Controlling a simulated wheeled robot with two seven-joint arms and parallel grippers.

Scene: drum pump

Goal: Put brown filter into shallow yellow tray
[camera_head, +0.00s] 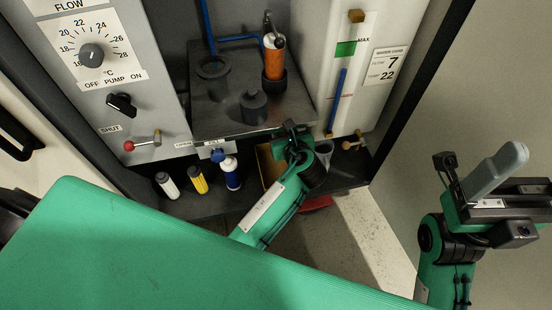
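An orange-brown cylinder (273,58), the only thing here that looks like the brown filter, stands upright in a dark holder on the grey cabinet platform, its top dark and pale. A yellow-brown edge (267,165), probably the shallow yellow tray, shows low under the platform, mostly hidden by my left arm. My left gripper (293,136) is at the platform's front edge, below and apart from the orange-brown cylinder; its fingers are not clear. My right gripper (498,185) is off to the right, with a pale grey rounded piece at it; I cannot tell whether it is held.
White (167,185), yellow (197,180) and blue (230,173) cylinders stand on the low shelf. A dark capped fitting (253,105) stands on the platform. A red-knobbed lever (143,142) projects at the left. A white tank (345,65) is at the right. A red thing (316,204) lies low.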

